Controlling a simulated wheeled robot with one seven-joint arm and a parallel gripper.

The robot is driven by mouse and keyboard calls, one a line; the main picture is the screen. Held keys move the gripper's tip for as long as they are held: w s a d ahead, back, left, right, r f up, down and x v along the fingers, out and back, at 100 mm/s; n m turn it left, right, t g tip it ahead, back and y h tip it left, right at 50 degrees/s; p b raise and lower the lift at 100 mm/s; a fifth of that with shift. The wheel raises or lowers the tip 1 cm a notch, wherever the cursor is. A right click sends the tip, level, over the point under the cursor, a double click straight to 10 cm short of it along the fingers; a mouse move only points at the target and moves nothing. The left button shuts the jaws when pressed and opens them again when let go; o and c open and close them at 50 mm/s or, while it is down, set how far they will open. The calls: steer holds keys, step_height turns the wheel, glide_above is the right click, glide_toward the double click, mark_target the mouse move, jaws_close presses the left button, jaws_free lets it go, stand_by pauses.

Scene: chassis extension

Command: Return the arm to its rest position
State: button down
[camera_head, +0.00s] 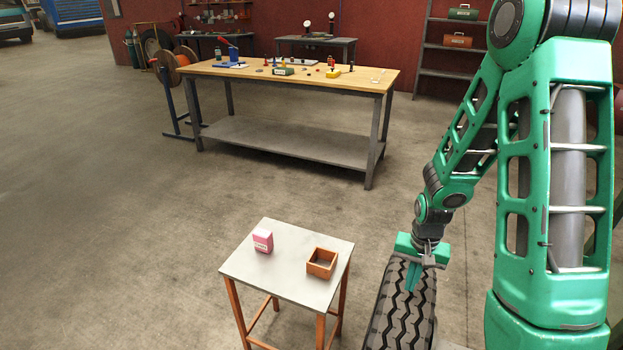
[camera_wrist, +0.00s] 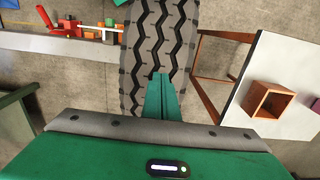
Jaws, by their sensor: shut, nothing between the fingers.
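My arm is green with grey joints and fills the right side of the head view. My gripper (camera_head: 412,277) points down in front of a black tire (camera_head: 397,318). In the wrist view the gripper (camera_wrist: 162,90) shows its green fingers together, with nothing between them. The tire (camera_wrist: 158,40) lies behind the fingertips there. I cannot tell whether the fingers touch the tire.
A small table (camera_head: 285,278) with orange legs stands left of the tire. It bears a pink box (camera_head: 263,241) and an open orange-brown box (camera_head: 321,263). A wooden workbench (camera_head: 245,74) with tools stands farther back. The floor at left is clear.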

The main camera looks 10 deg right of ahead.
steer(key=s+d+r, duration=0.2)
steer(key=s+r, duration=0.2)
steer(key=r, duration=0.3)
steer(key=s+d+r, duration=0.2)
steer(key=s+r, duration=0.1)
steer(key=r, duration=0.4)
steer(key=s+r, duration=1)
steer(key=s, duration=0.3)
steer(key=shift+a, duration=0.3)
steer(key=shift+s+r, duration=0.1)
